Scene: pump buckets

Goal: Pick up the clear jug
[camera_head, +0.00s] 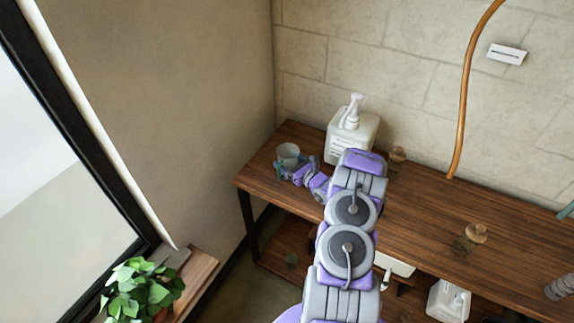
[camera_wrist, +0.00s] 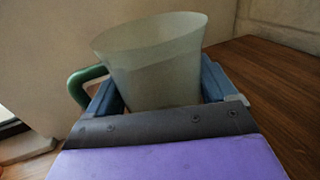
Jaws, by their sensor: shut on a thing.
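The clear jug (camera_wrist: 155,62) is a translucent, wide-rimmed vessel with a green handle (camera_wrist: 88,84) on its left in the wrist view. My gripper (camera_wrist: 158,92) has one blue finger on each side of the jug and is shut on its body. In the head view the jug (camera_head: 288,153) shows small at the far left end of the wooden table, with my gripper (camera_head: 285,166) at it. The jug looks about upright. Its lower part is hidden behind my gripper, so I cannot tell whether it touches the table.
A white pump bottle (camera_head: 352,133) stands behind my arm on the wooden table (camera_head: 415,225). Corked jars (camera_head: 475,234) stand to the right. A brown hose (camera_head: 466,90) hangs by the brick wall. A leafy plant (camera_head: 140,290) is at lower left. The table's front middle is clear.

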